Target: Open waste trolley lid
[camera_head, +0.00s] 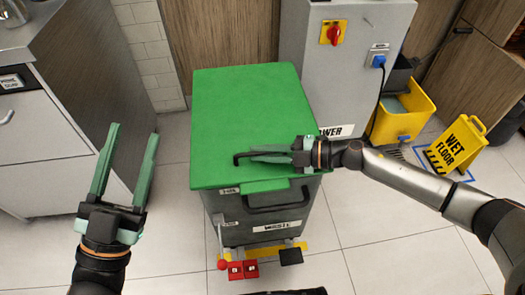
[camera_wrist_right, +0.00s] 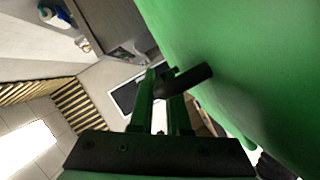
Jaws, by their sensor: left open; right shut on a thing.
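The waste trolley (camera_head: 262,228) is a dark grey bin with a "WASTE" label and a front bar. Its green lid (camera_head: 245,105) lies over the top and looks closed. A black lid handle (camera_head: 240,158) stands at the lid's front part. My right gripper (camera_head: 262,154) reaches in from the right over the lid and is shut on this handle. In the right wrist view the handle (camera_wrist_right: 190,80) passes between the fingers (camera_wrist_right: 163,75), beside the green lid (camera_wrist_right: 235,60). My left gripper (camera_head: 133,132) is open and empty, left of the trolley.
A grey power cabinet (camera_head: 345,60) stands close behind right. A yellow mop bucket (camera_head: 402,112) and a wet floor sign (camera_head: 456,146) are at the right. A grey counter (camera_head: 75,90) stands left.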

